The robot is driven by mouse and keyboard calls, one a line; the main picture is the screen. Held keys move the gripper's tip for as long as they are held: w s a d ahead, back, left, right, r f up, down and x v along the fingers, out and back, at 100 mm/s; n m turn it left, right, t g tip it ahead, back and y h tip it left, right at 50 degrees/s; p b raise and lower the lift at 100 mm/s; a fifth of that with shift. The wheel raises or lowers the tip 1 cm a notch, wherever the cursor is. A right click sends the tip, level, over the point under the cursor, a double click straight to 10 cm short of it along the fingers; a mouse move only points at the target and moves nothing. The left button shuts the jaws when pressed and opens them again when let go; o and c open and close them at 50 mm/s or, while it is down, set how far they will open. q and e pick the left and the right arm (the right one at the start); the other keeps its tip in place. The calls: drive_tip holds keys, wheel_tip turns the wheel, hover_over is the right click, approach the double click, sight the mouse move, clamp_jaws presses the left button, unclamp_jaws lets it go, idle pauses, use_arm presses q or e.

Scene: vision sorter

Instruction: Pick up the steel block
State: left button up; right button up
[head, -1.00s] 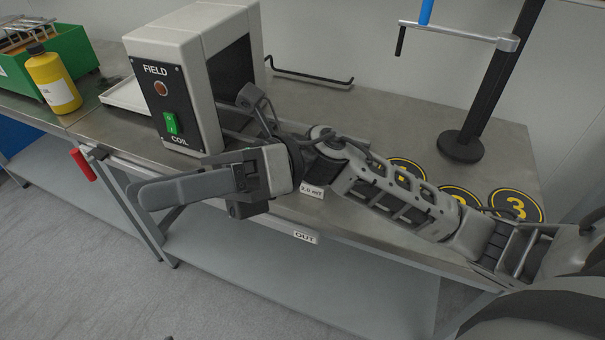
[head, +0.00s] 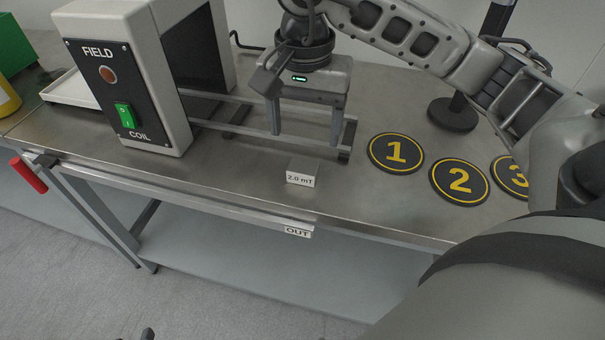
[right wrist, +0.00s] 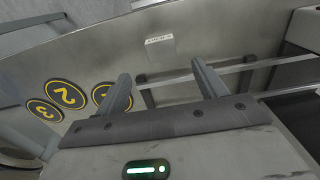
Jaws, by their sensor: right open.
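A small grey block-shaped piece (head: 303,168) with a white "2.0 mT" label stands near the bench's front edge. It also shows in the right wrist view (right wrist: 160,46). I cannot tell whether it is the steel block; no other clear candidate shows. My right gripper (head: 306,138) points down, open and empty, over the end of the metal rails, behind the labelled piece. Its two fingers show apart in the right wrist view (right wrist: 160,72), with the labelled piece beyond them. My left gripper cannot be made out; only a small dark tip shows at the head view's bottom edge.
The field coil housing (head: 125,95) stands at left, with rails (head: 225,128) running out of it. Round pads 1 (head: 396,153), 2 (head: 459,181) and 3 (head: 508,172) lie to the right. A black post base (head: 452,114) stands behind. The bench front (head: 240,180) is clear.

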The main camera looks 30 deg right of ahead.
sight(303, 166)
wheel_tip(303, 166, down, 9)
drive_tip(key=shift+a+r, duration=0.15)
drive_tip(key=c, duration=1.2)
drive_tip(key=shift+r, duration=0.1)
drive_tip(key=shift+c, duration=0.7)
drive_tip(key=shift+r, duration=0.1)
